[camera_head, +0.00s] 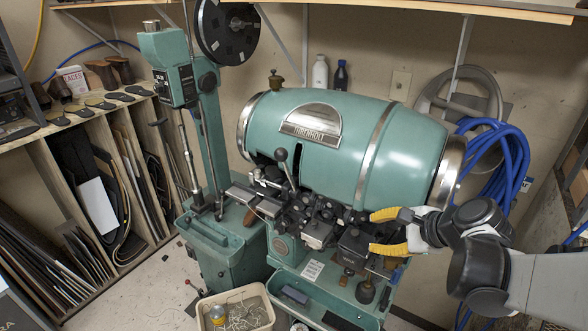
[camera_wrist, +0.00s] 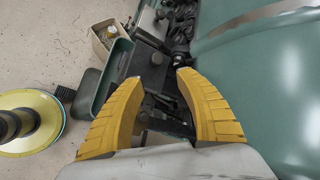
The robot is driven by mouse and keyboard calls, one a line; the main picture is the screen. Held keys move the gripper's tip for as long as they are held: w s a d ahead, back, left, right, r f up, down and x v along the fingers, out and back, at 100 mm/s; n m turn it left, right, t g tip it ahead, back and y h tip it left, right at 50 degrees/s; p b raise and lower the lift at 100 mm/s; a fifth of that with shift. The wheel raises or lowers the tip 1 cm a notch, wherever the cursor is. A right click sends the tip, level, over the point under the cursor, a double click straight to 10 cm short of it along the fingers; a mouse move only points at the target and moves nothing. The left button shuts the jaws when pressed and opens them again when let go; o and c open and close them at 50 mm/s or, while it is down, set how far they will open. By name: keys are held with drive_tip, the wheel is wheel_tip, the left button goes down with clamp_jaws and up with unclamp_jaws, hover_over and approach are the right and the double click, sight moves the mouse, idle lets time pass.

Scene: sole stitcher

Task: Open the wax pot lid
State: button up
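The green sole stitcher (camera_head: 345,160) stands in the middle of the head view. A small dark box with a flat top (camera_head: 350,246), probably the wax pot with its lid down, sits at the machine's front right. My gripper (camera_head: 372,232) comes in from the right. Its two yellow fingers are apart with nothing between them, and their tips are close to the box's right side. In the wrist view my gripper (camera_wrist: 158,76) is open, with dark machine parts (camera_wrist: 152,62) beyond and between the fingertips. Whether a finger touches the box cannot be told.
A lever with a round black knob (camera_head: 281,155) rises left of the box. A green tray (camera_head: 320,300) lies below it, and a bin (camera_head: 235,309) stands on the floor. Blue hose (camera_head: 500,155) hangs behind my arm. A yellow-rimmed round object (camera_wrist: 28,122) shows in the wrist view.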

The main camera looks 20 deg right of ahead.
drive_tip(key=v, duration=0.7)
drive_tip(key=shift+s+r, duration=0.25)
drive_tip(key=shift+r, duration=0.05)
